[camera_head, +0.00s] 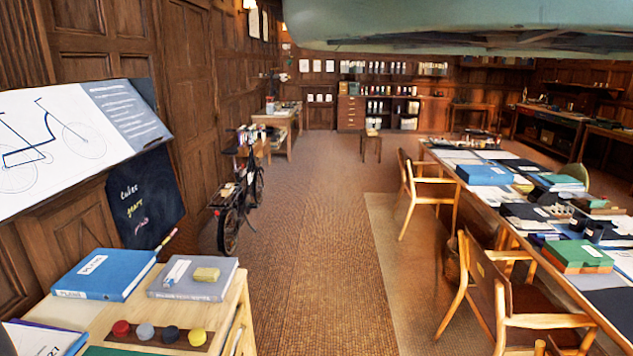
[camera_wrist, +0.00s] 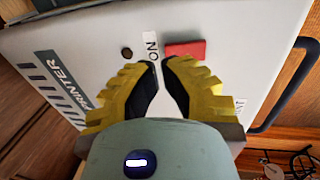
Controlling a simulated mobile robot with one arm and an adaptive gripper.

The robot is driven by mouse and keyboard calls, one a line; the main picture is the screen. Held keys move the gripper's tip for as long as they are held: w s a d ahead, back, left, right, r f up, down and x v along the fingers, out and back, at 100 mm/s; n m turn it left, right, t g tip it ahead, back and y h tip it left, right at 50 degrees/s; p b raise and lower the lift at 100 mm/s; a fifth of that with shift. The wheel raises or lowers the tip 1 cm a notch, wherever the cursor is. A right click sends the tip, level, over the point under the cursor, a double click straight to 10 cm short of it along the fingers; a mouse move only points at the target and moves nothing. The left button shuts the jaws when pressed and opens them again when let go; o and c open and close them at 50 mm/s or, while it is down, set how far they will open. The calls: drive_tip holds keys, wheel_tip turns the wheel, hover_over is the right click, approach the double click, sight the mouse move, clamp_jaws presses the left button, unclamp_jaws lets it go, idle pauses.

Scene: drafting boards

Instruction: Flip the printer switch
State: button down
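In the wrist view, a pale grey panel (camera_wrist: 100,42) marked PRINTER fills most of the picture and appears tilted. A red switch (camera_wrist: 185,49) sits on it, beside a small white ON label (camera_wrist: 152,45). A dark round knob or button (camera_wrist: 127,52) is left of the label. My gripper (camera_wrist: 160,64) has yellow fingers with dark pads. Its fingertips are a small gap apart with nothing between them. They point at the label, and the right tip is just below the switch in the picture. I cannot tell if they touch the panel. The printer does not show in the head view.
A dark curved handle or tube (camera_wrist: 290,88) runs beside the panel's right edge. In the head view, a wooden stand with books (camera_head: 195,279) is at lower left. A bicycle (camera_head: 236,200) stands by the left wall. Chairs (camera_head: 495,300) line a long table at right. The middle floor (camera_head: 320,250) is clear.

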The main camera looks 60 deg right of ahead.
drive_tip(key=shift+f+b, duration=1.65)
drive_tip(key=shift+b, duration=0.1)
idle(1.2)
drive_tip(key=shift+r, duration=0.15)
drive_tip(key=shift+r+p, duration=2.6)
drive_tip(key=shift+r, duration=0.85)
